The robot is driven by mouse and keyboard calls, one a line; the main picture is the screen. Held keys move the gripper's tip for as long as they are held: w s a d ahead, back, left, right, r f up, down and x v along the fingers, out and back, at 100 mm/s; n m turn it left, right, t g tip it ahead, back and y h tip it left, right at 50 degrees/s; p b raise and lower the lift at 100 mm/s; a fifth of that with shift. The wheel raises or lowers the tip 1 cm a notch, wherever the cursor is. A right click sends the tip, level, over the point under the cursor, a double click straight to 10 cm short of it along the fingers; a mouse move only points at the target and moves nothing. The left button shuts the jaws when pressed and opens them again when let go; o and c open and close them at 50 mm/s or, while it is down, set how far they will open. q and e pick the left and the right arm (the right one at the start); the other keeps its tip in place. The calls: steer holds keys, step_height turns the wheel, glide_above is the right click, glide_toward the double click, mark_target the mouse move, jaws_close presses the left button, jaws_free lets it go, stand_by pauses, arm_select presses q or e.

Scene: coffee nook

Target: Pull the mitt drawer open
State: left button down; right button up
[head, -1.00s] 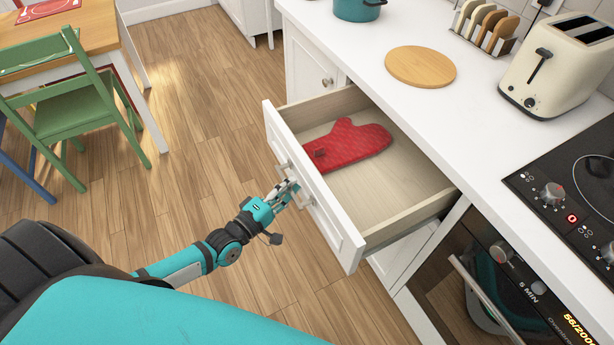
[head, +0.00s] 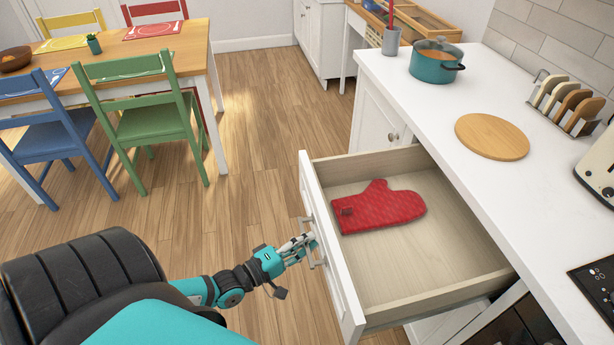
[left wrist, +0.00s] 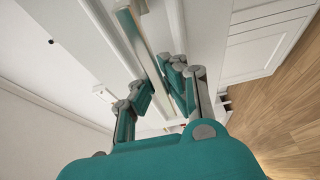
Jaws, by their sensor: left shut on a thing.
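The mitt drawer (head: 334,255) stands pulled out from under the white counter in the head view. A red oven mitt (head: 385,208) lies flat inside it, towards the far side. My left gripper (head: 308,245) is at the drawer front, shut on the bar handle (head: 312,243). In the left wrist view the handle (left wrist: 146,42) runs between the fingers of my left gripper (left wrist: 158,82). My right gripper is not in view.
The counter holds a teal pot (head: 436,64), a round wooden board (head: 492,136), a toast rack (head: 563,104) and a toaster (head: 598,165). A green chair (head: 150,125) and a blue chair (head: 55,140) stand by a table. The wooden floor between is clear.

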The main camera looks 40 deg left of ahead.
arm_select(q)
steer(key=c, duration=1.4)
jaws_free()
steer(key=v, duration=1.2)
steer(key=shift+r, duration=0.1)
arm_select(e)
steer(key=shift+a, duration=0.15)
